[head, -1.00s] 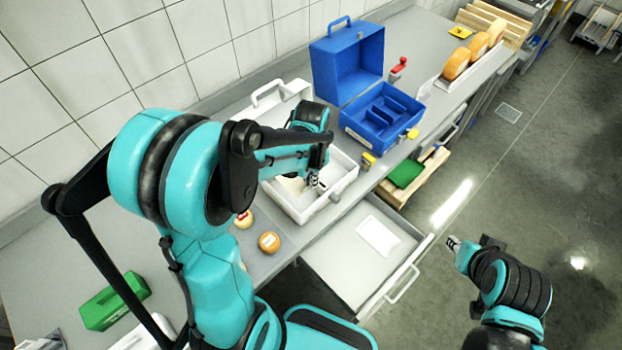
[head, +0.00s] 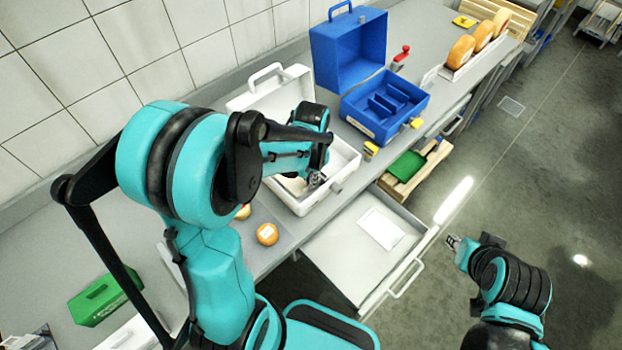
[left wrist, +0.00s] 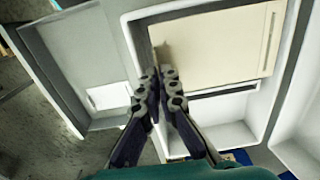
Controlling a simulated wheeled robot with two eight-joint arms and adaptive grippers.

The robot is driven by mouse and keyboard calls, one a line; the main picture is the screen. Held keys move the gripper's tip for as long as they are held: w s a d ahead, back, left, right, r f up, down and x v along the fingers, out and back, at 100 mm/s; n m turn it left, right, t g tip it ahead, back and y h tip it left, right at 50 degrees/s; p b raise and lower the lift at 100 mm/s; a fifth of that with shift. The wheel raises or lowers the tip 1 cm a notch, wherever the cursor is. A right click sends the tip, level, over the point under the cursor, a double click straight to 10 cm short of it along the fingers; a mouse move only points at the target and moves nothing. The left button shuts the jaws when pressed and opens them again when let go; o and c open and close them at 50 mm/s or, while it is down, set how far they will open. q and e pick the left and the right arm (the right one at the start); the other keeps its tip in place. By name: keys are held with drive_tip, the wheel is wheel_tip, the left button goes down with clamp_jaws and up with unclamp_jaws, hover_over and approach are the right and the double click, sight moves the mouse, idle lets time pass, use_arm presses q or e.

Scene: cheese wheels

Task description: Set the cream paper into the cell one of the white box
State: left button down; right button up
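The white box (head: 340,192) stands open on the counter, its lid (head: 262,98) tipped back. In the left wrist view the white box (left wrist: 133,38) shows a large cell with the cream paper (left wrist: 222,45) lying flat in it, beside a smaller empty cell. My left gripper (head: 316,180) reaches down into the box. In the left wrist view the left gripper (left wrist: 159,73) has its fingertips a small gap apart over the paper's edge, with nothing seen between them. Whether they touch the paper is unclear. My right gripper (head: 453,241) is away over the floor; its fingers are too small to judge.
A blue open case (head: 385,105) stands right of the white box. An open drawer (head: 345,262) with a white sheet (head: 381,229) juts out below. A small orange cheese (head: 267,234) sits near the counter edge. A green box (head: 103,300) is at left.

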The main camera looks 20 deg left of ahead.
use_arm(q)
drive_tip(key=c, duration=1.6)
unclamp_jaws()
drive_tip(key=shift+c, duration=0.2)
drive_tip(key=shift+r, duration=0.1)
wheel_tip(320, 180, up, 12)
drive_tip(key=s+d+f+n+t+b, duration=0.3)
drive_tip(key=s+f+n+t+b, duration=0.1)
drive_tip(key=s+f+t+b, duration=0.3)
drive_tip(key=shift+s+d+f+b, duration=0.25)
drive_tip(key=shift+s+f+b, duration=0.3)
drive_tip(key=shift+s+b, duration=0.4)
drive_tip(key=shift+s, duration=0.1)
